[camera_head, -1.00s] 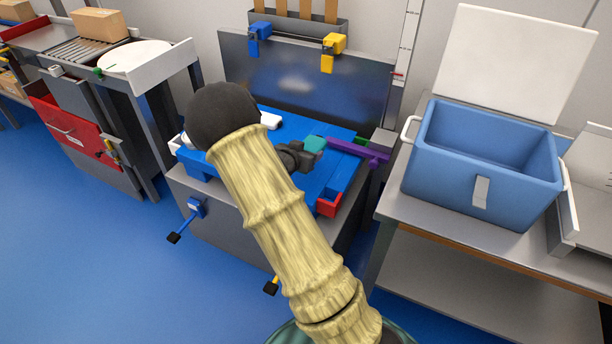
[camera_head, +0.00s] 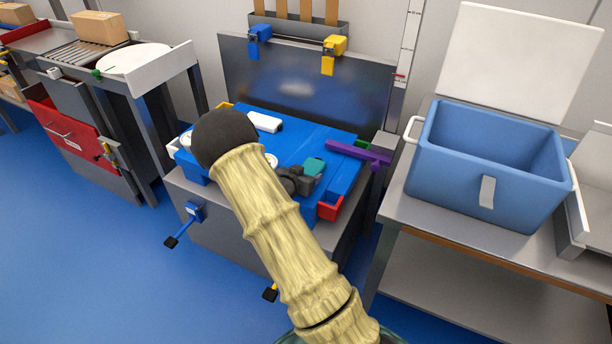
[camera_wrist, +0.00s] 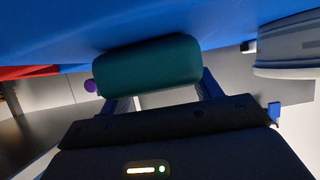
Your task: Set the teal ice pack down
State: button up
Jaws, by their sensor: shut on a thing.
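The teal ice pack (camera_head: 314,167) shows just beyond my gripper (camera_head: 303,177) in the head view, over the right part of a blue surface (camera_head: 335,140). In the wrist view the ice pack (camera_wrist: 150,73) lies between the two fingers of my gripper (camera_wrist: 168,92), which is shut on it. The blue surface (camera_wrist: 130,20) fills the top of that view, close beside the pack. I cannot tell whether the pack touches it. My arm hides part of the blue surface.
A purple handle-like bar (camera_head: 358,152) and a red block (camera_head: 331,207) are at the blue surface's right side. A white object (camera_head: 264,122) lies near its back. A blue open tub (camera_head: 485,190) stands on the right-hand table. A grey panel (camera_head: 300,85) rises behind.

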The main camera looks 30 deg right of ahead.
jog(key=shift+r, duration=0.1)
jog(key=shift+d, duration=0.1)
jog(key=o, duration=1.3)
jog(key=shift+f, duration=0.2)
jog(key=shift+b, duration=0.3)
jog(key=p+v, duration=0.2)
jog(key=v, duration=0.6)
jog(key=p+v, duration=0.3)
jog(key=v, duration=0.6)
jog(key=shift+s+a+f+p, duration=0.15)
jog(key=shift+s+a+p, duration=0.05)
jog(key=shift+s+p, duration=0.1)
jog(key=shift+w, duration=0.1)
